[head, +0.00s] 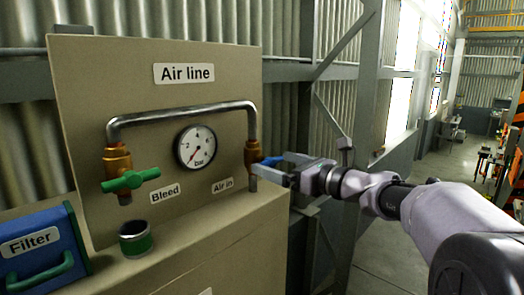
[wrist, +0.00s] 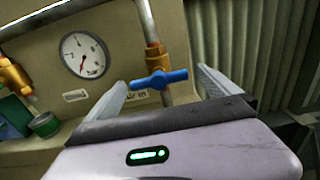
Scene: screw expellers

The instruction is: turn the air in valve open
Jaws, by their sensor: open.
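The air in valve has a blue handle (wrist: 158,79) on a brass body (wrist: 157,55) at the right end of the air line pipe. In the wrist view the handle lies crosswise to the pipe, between my gripper's (wrist: 168,83) two open fingers. I cannot tell whether either finger touches it. In the head view my gripper (head: 268,172) is at the brass body (head: 252,153), and only a bit of the blue handle (head: 273,160) shows past it. The "Air in" label (head: 222,185) is just left of the valve. The gauge (head: 197,147) needle points to the lower left.
A green-handled bleed valve (head: 130,181) is at the pipe's left end, above a small green-banded cup (head: 135,239). A blue filter box (head: 40,250) stands at the far left. A steel post and braces stand behind my arm.

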